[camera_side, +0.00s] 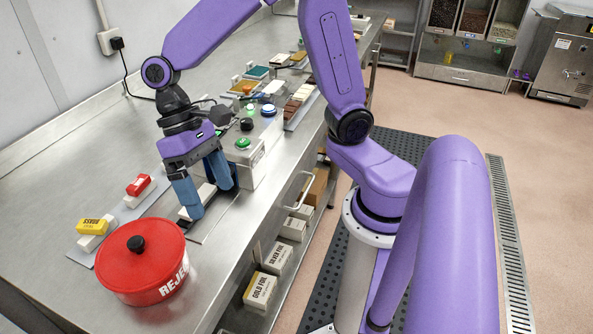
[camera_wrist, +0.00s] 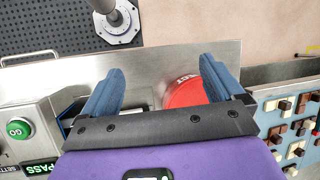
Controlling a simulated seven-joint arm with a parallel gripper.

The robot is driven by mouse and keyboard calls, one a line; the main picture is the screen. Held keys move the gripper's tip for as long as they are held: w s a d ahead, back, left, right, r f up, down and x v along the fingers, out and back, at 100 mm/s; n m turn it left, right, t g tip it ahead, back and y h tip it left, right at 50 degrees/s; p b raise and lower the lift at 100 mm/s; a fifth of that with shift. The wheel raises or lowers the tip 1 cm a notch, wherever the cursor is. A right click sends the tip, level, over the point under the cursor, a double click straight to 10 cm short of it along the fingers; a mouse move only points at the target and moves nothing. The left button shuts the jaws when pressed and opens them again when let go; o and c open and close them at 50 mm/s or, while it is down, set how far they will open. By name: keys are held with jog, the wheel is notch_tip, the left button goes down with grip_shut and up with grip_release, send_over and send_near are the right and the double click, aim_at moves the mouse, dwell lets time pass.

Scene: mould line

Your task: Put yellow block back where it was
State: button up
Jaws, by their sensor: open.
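A yellow block (camera_side: 93,226) with dark lettering sits near the front end of a pale tray (camera_side: 118,212) at the left of the table in the side view. It has a white part at its lower edge. My gripper (camera_side: 208,198) is open, pointing down, to the right of the tray and behind the red pot. Its blue fingers also show in the wrist view (camera_wrist: 160,75), apart, with no block seen between them. A white flat piece (camera_side: 206,192) lies by the fingers, partly hidden. The yellow block is not seen in the wrist view.
A red block (camera_side: 138,184) lies on the same tray, behind the yellow one. A red lidded pot (camera_side: 140,268) marked REJECT stands close in front. A box with a green button (camera_side: 243,143) stands right of my gripper. Bare steel lies left of the tray.

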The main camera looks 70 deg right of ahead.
jog(key=s+d+n+t+h, duration=0.1)
jog(key=s+d+n+t, duration=0.3)
jog(key=s+d+n, duration=0.5)
jog(key=s+n, duration=0.2)
jog(key=s, duration=0.1)
jog(key=shift+s+d+f+t+h, duration=0.15)
jog(key=shift+d+f+t+h, duration=0.15)
jog(key=shift+d+f+h, duration=0.1)
jog(key=shift+r, duration=0.1)
dwell(1.0)
